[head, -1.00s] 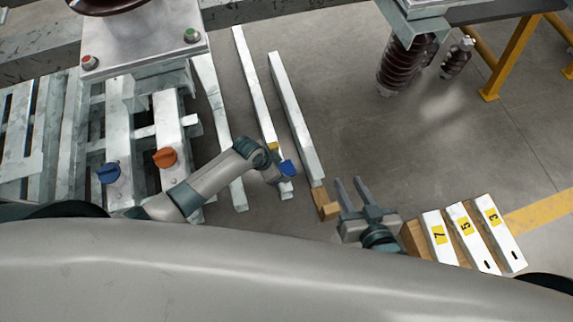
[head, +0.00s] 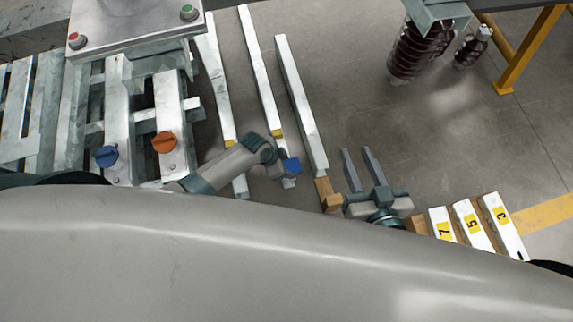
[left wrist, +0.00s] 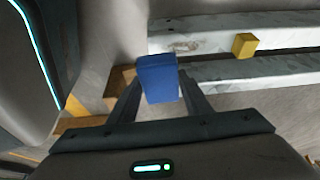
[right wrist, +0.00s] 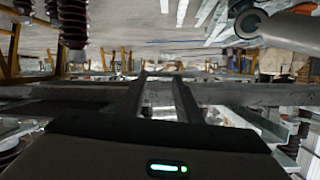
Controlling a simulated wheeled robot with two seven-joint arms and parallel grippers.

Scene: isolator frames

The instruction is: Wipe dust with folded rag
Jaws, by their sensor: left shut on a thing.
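A small blue block-shaped thing, which looks like the folded rag (head: 291,165), is held at the tip of my left arm. In the left wrist view the blue rag (left wrist: 158,78) sits between the two fingers of my left gripper (left wrist: 160,92), which is shut on it. The left gripper hangs over the near ends of long pale beams. My right gripper (head: 362,170) is open and empty, with its two fingers apart and pointing forward. In the right wrist view nothing is between the fingers of my right gripper (right wrist: 160,95). I cannot make out any dust.
A pale metal frame with a blue knob (head: 106,156) and an orange knob (head: 164,142) stands at left. Long pale beams (head: 300,105) run away from me. Brown ribbed insulators (head: 418,48) are at upper right. Numbered white bars (head: 502,224) lie at lower right. Open floor (head: 450,140) lies between.

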